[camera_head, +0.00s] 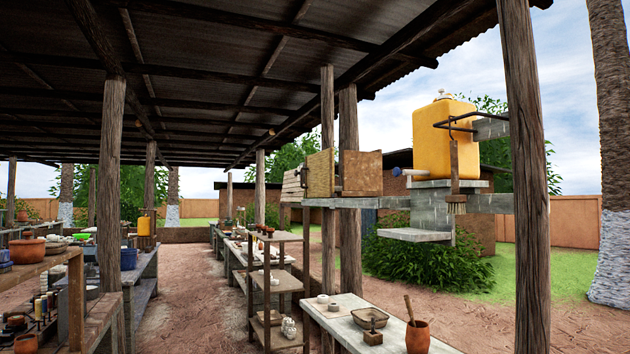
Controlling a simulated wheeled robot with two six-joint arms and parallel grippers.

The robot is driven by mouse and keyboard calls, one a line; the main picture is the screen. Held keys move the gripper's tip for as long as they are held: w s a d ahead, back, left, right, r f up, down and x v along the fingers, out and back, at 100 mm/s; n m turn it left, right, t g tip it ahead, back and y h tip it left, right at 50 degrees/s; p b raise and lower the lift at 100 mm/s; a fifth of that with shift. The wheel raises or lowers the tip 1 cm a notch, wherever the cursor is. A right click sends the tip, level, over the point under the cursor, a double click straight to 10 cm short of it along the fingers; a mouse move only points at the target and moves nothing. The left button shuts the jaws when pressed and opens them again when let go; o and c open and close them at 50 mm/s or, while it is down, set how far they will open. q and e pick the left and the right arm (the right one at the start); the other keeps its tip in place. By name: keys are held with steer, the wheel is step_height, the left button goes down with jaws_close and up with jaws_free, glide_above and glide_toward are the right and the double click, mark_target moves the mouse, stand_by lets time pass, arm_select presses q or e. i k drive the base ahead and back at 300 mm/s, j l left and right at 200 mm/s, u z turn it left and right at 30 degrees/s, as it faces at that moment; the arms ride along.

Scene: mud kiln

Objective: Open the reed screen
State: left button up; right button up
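From here I cannot tell whether the screen is open or shut. Neither of my grippers is in view.
A yellow water tank (443,138) stands on a grey block stand at right. A low table (390,335) holds a bowl and a clay pot. Wooden posts (525,180) stand nearby. A dirt aisle (190,300) is clear between benches.

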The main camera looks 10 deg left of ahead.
mark_target(320, 167)
steer(key=i+j+u, duration=0.1)
steer(key=i+u, duration=0.35)
steer(key=i, duration=0.35)
steer(key=i+j+u, duration=0.15)
steer(key=i+u, duration=0.15)
steer(key=i, duration=0.7)
steer(key=i+l+u, duration=0.1)
steer(key=i+u, duration=0.2)
steer(key=i, duration=0.65)
